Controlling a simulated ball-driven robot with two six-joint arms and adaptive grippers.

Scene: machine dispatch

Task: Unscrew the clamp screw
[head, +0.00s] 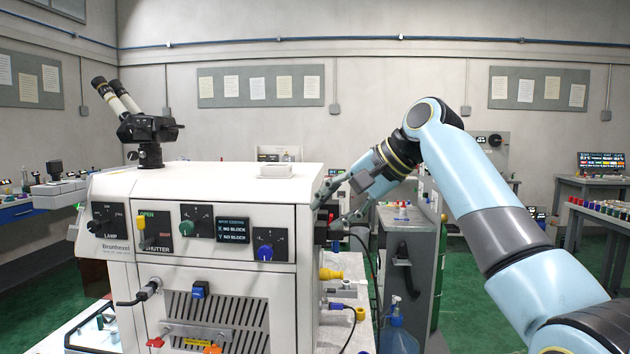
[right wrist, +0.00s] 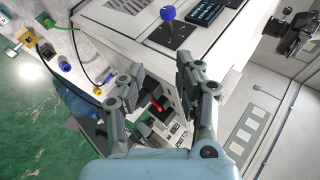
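My right gripper (head: 326,207) reaches in from the right to the right side of the white machine (head: 215,190). In the right wrist view its two fingers (right wrist: 160,78) stand apart, one on each side of a gap. Between and beyond them is a dark fitting with a small red part (right wrist: 157,104) on the machine's side. I cannot tell for sure which part is the clamp screw, and I see no finger clearly touching it. In the head view the fingers partly hide this spot. My left gripper is not in view.
A blue knob (head: 265,252) and a green knob (head: 187,228) are on the machine's front. Yellow plugs (head: 331,274) and cables stick out below my right gripper. A blue bottle (head: 398,335) and a grey cabinet (head: 405,262) stand to the right. Binocular eyepieces (head: 118,97) rise at the back left.

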